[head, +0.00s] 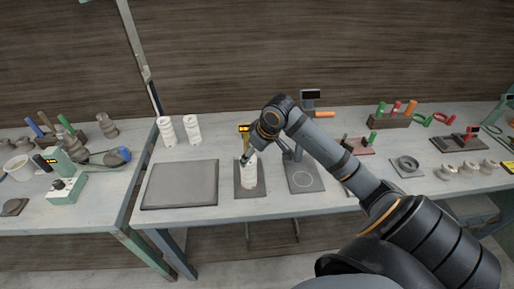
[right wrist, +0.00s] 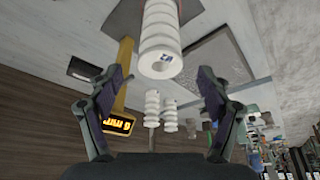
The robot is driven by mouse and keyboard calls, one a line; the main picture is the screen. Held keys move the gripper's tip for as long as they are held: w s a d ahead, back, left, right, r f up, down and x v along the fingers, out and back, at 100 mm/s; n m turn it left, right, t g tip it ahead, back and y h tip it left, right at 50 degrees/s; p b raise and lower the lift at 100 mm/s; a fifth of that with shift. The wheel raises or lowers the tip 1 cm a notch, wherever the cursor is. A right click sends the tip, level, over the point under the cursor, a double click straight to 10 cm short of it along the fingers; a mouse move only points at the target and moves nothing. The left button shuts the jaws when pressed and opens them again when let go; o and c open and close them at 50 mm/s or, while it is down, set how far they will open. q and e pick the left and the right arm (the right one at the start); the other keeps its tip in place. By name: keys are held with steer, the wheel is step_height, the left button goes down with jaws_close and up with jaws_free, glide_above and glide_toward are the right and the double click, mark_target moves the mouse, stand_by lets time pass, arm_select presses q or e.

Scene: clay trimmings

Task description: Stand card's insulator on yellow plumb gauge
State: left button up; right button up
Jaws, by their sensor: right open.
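A white ribbed insulator (head: 249,178) stands upright on the dark base plate of the yellow plumb gauge (head: 244,138), in front of its yellow post. In the right wrist view the insulator (right wrist: 161,30) has a small blue mark on its near end, and the gauge's post (right wrist: 123,60) and lit display are beside it. My right gripper (right wrist: 164,76) is open, its fingers on either side of the insulator's near end with gaps visible. In the head view the arm hides part of the insulator's top. Two more white insulators (head: 166,131) (head: 192,129) stand at the back left.
A grey slab (head: 180,185) lies left of the gauge. Coloured-handled tools in a rack (head: 390,119) and a ring on a plate (head: 407,166) are further right. A side table at left is cluttered.

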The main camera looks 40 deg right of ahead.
steer(key=v, duration=0.6)
steer(key=shift+s, duration=0.1)
stand_by(0.3)
steer(key=s+a+f, duration=0.5)
steer(key=a+f, duration=0.2)
steer(key=f, duration=0.5)
steer(key=s+a+f+m+h, duration=0.2)
steer(key=s+f, duration=0.4)
steer(key=s, duration=0.4)
step_height(320, 180, down, 24)
steer(key=s+d+g, duration=0.2)
steer(key=s+d+f+g, duration=0.1)
steer(key=s+d+f, duration=0.1)
steer(key=s+f, duration=1.6)
steer(key=shift+s+f, duration=0.4)
steer(key=shift+s, duration=0.5)
